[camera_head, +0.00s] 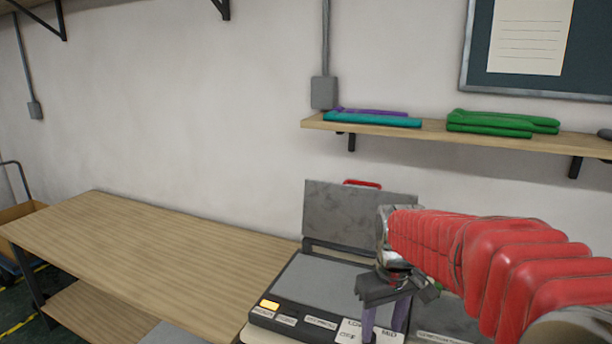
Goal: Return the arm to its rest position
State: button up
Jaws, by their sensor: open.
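My arm, in a red ribbed sleeve, reaches in from the right edge of the head view. My gripper (385,320) hangs at its end and points down, with its two fingers apart. It is over the front right part of a grey flat machine (322,283) with a dark edge and a raised grey back panel (345,213). I see nothing between the fingers. Whether the fingertips touch the machine is hard to tell. The arm hides part of the machine's right side.
A bare wooden table (170,255) stands to the left. A wall shelf (430,129) holds folded teal cloth (372,120) and green cloth (490,125) above the machine. A yellow button (269,304) and white labels line the machine's front. A cart (18,212) stands far left.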

jog(key=s+r+m+t, duration=0.1)
jog(key=s+r+t, duration=0.1)
jog(key=s, duration=0.7)
jog(key=s+r+m+t, duration=0.2)
jog(key=s, duration=0.8)
jog(key=shift+s+r+m+t, duration=0.25)
jog(key=shift+m+t, duration=0.05)
jog(key=shift+a, duration=0.1)
jog(key=shift+c, duration=0.6)
